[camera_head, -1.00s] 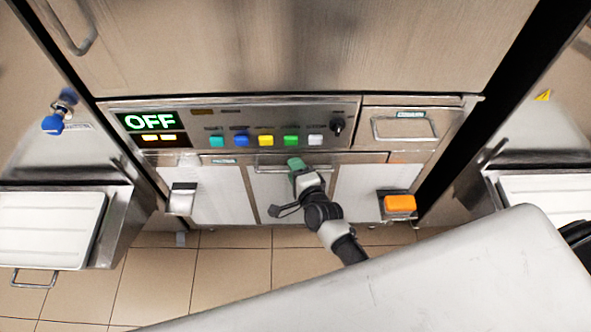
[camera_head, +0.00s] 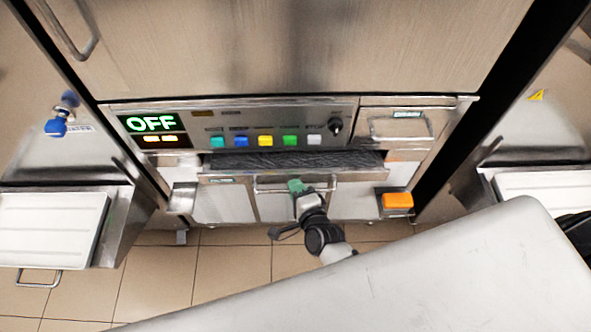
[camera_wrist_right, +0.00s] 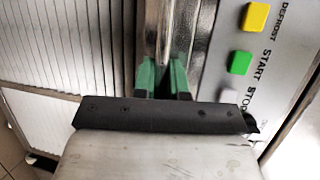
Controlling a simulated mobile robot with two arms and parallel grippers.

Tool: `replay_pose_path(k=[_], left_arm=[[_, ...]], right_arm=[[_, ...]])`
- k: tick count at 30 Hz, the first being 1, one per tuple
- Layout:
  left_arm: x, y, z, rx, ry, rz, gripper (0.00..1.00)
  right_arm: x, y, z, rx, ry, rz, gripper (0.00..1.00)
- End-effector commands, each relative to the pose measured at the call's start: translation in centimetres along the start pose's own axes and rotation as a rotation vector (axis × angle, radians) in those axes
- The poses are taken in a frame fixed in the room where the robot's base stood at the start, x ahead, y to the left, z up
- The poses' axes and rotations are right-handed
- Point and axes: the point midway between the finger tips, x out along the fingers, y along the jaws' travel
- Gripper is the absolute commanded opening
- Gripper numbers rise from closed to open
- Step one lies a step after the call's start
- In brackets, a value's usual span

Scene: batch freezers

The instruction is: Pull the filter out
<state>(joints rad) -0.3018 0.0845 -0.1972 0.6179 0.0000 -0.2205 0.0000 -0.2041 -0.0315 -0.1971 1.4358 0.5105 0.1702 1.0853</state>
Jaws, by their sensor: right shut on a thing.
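The filter (camera_head: 290,160) is a dark, mesh-like panel in a metal drawer frame below the control panel. It stands partly out of the freezer front. Its handle (camera_head: 268,189) is a metal bar on the drawer front. My right gripper (camera_head: 297,186) has green fingertips and is shut on this handle. In the right wrist view the green fingers (camera_wrist_right: 162,78) close around a metal bar, and the dark gripper body hides part of it. My left gripper is not in view.
The control panel (camera_head: 205,127) above has an OFF display, coloured buttons and a knob. An orange block (camera_head: 397,200) sits on a bracket at the lower right. A second handled drawer (camera_head: 400,126) is at the upper right. White trays (camera_head: 50,228) stand at the sides.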

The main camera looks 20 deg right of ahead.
Motion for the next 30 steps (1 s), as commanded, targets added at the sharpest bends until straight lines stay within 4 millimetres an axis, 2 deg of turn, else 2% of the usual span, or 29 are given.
replay_pose_path(k=[1,6,15,21,30], left_arm=[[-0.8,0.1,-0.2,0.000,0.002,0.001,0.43],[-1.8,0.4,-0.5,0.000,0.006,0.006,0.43],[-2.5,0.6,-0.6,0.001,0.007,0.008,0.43],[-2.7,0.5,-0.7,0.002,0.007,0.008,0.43],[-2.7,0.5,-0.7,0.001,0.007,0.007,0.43]], right_arm=[[-1.7,0.2,1.0,0.005,-0.009,0.012,0.00],[-6.5,1.3,3.0,0.005,-0.010,0.011,0.00],[-13.1,2.9,5.8,0.006,-0.010,0.007,0.00],[-15.3,3.4,6.8,0.006,-0.010,0.005,0.00],[-16.0,3.5,7.1,0.005,-0.010,0.002,0.00]])
